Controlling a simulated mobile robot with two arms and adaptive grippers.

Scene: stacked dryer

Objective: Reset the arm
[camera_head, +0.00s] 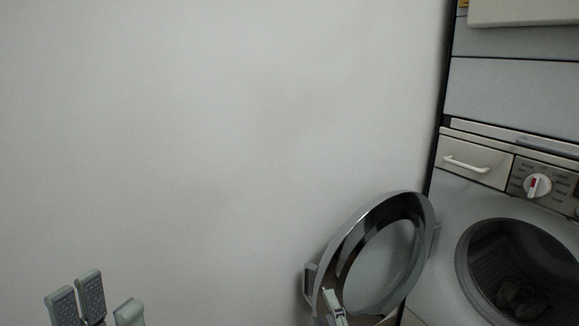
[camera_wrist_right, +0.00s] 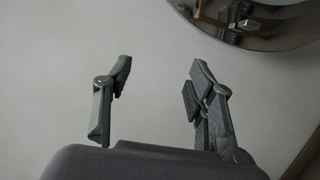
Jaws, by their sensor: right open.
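My left gripper (camera_head: 108,305) shows at the bottom left of the head view. Its grey-green fingertips point up and stand apart, with nothing between them. My right gripper (camera_head: 334,306) is partly visible at the bottom of the head view, in front of the lower left part of the open round door (camera_head: 413,205). In the right wrist view the right gripper (camera_wrist_right: 158,85) is open and empty, its fingers wide apart. The door's shiny rim (camera_wrist_right: 262,42) shows at the top right there, apart from the fingers.
The washing machine (camera_head: 445,235) stands at the right with its door swung open to the left and its dark drum (camera_head: 515,265) exposed. A drawer handle (camera_head: 466,164) and a dial (camera_head: 537,186) are above. Another appliance (camera_head: 510,90) is stacked on top. The plain wall (camera_head: 200,130) fills the left.

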